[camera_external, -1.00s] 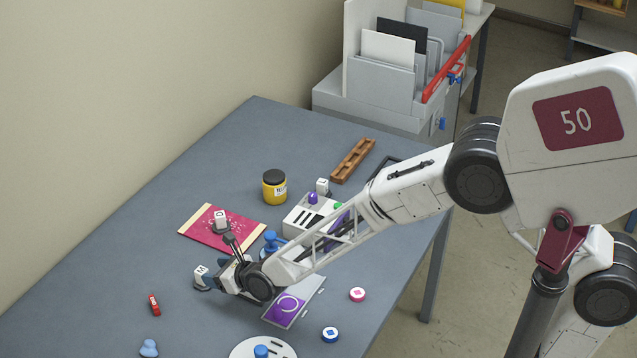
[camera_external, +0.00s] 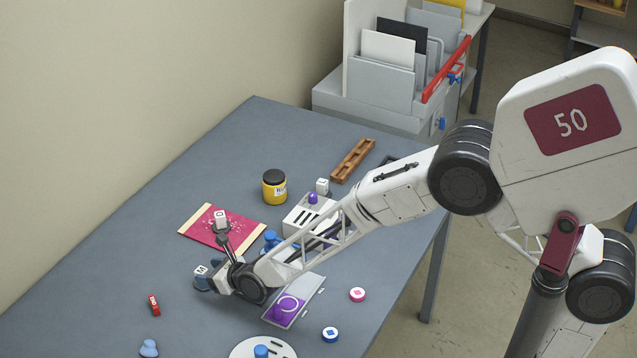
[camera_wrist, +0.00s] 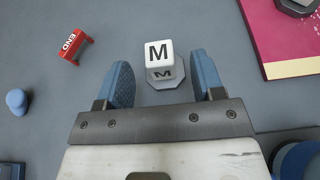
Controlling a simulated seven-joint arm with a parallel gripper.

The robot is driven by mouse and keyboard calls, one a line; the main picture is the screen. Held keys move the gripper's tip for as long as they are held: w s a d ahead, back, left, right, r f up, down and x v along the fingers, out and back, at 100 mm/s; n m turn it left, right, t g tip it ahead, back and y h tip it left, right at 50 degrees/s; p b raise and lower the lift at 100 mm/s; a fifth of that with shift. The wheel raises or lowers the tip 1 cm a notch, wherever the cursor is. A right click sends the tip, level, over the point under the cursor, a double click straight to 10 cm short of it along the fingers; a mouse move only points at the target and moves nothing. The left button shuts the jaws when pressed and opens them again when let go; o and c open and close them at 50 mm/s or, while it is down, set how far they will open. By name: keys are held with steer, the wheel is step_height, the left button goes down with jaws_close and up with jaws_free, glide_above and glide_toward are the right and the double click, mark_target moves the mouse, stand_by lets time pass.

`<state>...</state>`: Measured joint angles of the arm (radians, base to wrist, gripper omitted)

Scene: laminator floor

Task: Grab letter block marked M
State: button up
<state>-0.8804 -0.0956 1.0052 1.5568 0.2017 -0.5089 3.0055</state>
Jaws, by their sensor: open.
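The same block shows in the external view (camera_external: 201,271), partly covered by my gripper. My gripper (camera_wrist: 162,80) is open, with one blue padded finger on each side of the block's base. Gaps show between both fingers and the block, and nothing is held. In the external view, my gripper (camera_external: 207,282) is low over the table at the block.
A red END marker (camera_wrist: 75,45) and a blue peg (camera_wrist: 16,101) stand to the left. A crimson mat (camera_external: 215,238) bearing another white block (camera_external: 220,219) lies nearby. A yellow jar (camera_external: 274,192) and a white slotted holder (camera_external: 300,217) stand farther back. Table around the red marker is clear.

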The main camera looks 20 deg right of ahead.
mark_target(204, 270)
steer(key=shift+a, duration=0.1)
stand_by(0.3)
steer(key=shift+x, duration=2.55)
steer(key=shift+r, duration=0.15)
jaws_close()
step_height(204, 270, up, 10)
